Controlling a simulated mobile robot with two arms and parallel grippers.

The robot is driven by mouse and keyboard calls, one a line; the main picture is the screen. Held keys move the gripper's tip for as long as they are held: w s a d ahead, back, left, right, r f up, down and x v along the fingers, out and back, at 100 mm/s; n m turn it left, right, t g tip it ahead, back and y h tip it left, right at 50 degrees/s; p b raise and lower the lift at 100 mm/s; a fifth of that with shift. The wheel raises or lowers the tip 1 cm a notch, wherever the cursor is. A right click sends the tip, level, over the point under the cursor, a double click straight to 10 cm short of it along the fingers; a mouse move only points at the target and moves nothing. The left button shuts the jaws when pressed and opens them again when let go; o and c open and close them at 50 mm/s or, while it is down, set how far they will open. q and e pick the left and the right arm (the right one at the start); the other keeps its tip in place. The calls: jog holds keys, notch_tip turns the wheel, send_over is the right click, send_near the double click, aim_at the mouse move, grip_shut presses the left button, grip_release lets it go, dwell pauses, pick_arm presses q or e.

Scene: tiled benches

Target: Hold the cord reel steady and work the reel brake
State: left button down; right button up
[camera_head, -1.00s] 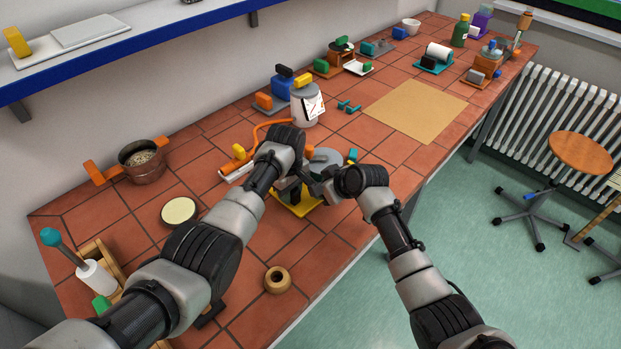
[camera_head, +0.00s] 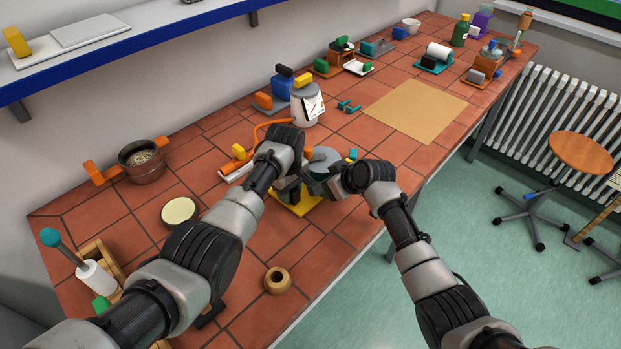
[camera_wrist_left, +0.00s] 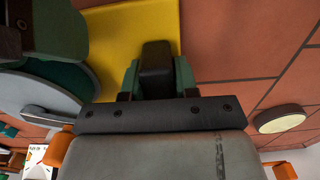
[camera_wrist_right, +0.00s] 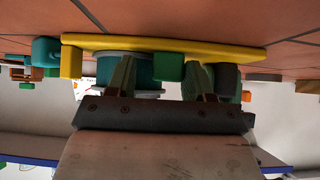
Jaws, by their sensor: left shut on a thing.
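The cord reel has a yellow base plate (camera_head: 298,206), a grey round flange (camera_head: 324,158) and a teal drum (camera_wrist_right: 142,68). It sits on the tiled bench, partly hidden by my arms. My left gripper (camera_wrist_left: 156,80) is shut on the reel's black handle (camera_wrist_left: 155,68), beside the yellow plate. My right gripper (camera_wrist_right: 162,82) is at the reel's right side, its fingers apart. A small green block (camera_wrist_right: 168,67), perhaps the brake lever, shows between those fingers with gaps beside it. I cannot tell whether the fingers touch it.
A white jar (camera_head: 306,105) stands behind the reel. A pot (camera_head: 142,161) and a pale round lid (camera_head: 179,211) are to the left. A wooden ring (camera_head: 277,280) lies near the front edge.

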pick_arm(q)
jog(key=shift+s+f, duration=0.1)
pick_arm(e)
jog(key=shift+o, duration=0.4)
jog(key=shift+r, duration=0.1)
jog(key=shift+a, duration=0.1)
pick_arm(q)
jog(key=shift+d, duration=0.15)
pick_arm(e)
jog(key=shift+a+r, duration=0.1)
jog(key=shift+a, duration=0.05)
jog(key=shift+s+r, duration=0.15)
jog(key=shift+r, duration=0.05)
jog(key=w+r+v, duration=0.1)
jog(key=v, duration=1.2)
jog(key=shift+s+r, duration=0.15)
jog(key=shift+r, duration=0.05)
pick_arm(q)
jog(key=c, duration=0.9)
grip_release()
